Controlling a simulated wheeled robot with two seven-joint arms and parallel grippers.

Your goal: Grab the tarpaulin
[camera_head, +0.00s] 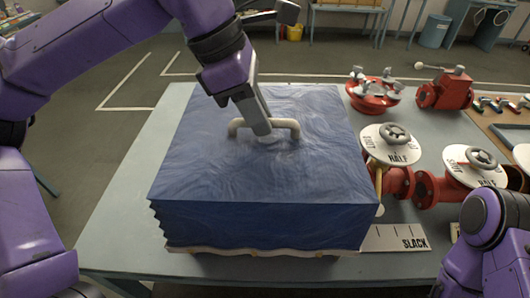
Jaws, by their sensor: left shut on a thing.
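The blue tarpaulin (200,172) is draped over a box-shaped load on the table, with a creased flat top and sides hanging down at the front. The exact pinch is hidden by the gripper. Beige curved parts show on both sides of the gripper. My right arm shows at the lower right, but its gripper is out of view.
The light-blue table (118,218) has free room left of the tarpaulin. Red valves with white discs, such as the half-open-marked one (391,146), stand close on its right. A white SLACK plate (398,237) lies at the front right. A yellow bucket (294,33) stands behind.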

